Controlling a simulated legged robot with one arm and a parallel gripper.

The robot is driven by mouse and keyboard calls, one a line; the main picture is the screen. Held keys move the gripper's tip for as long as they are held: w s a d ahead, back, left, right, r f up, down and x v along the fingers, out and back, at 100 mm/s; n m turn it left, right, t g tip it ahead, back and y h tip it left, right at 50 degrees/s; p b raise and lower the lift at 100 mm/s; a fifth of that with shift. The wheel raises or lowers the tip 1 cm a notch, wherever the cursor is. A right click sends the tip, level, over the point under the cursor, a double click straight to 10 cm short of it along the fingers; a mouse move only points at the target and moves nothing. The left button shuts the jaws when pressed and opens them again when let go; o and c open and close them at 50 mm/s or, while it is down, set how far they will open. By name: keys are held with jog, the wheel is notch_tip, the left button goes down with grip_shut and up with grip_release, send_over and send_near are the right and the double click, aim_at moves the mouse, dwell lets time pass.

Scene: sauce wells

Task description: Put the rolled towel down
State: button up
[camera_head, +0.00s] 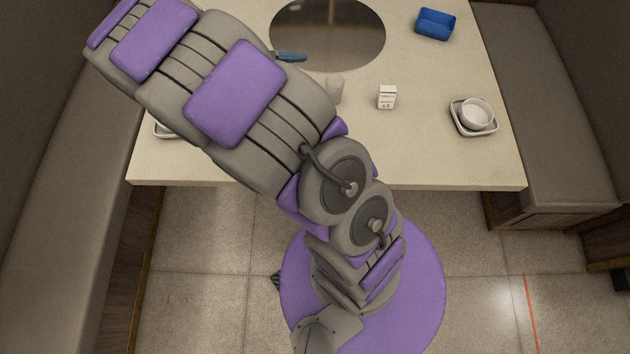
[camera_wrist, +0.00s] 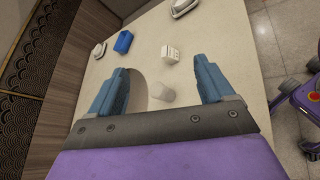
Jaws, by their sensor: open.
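I cannot make out a rolled towel in either view. My gripper (camera_wrist: 161,68) is open in the wrist view, with its two blue fingers wide apart and nothing held between them. In the head view one blue finger (camera_head: 291,57) shows past my arm, above the table near the round dark inset. My arm hides part of the table's left side. A small white dish edge (camera_head: 166,131) shows beneath it; what lies on that dish is hidden.
On the pale table (camera_head: 440,160) stand a clear cup (camera_head: 335,90), a white carton (camera_head: 387,97), a blue box (camera_head: 435,24) and a white bowl on a dish (camera_head: 474,116). A round dark inset (camera_head: 340,35) lies at the back. Benches flank the table. Its front right is clear.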

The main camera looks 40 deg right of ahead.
jog(key=s+a+r+m+g+y, duration=0.1)
jog(key=s+r+m+y, duration=0.2)
jog(key=s, duration=0.5)
jog(key=s+a+r+m+y, duration=0.1)
jog(key=s+a+m+y, duration=0.2)
jog(key=s, duration=0.5)
jog(key=s+a+m+t+y, duration=0.2)
jog(key=s+a+m+y, duration=0.1)
jog(key=s+a+y, duration=0.4)
jog(key=shift+s+a+r, duration=0.35)
jog(key=shift+s+a, duration=0.6)
jog(key=shift+s, duration=0.3)
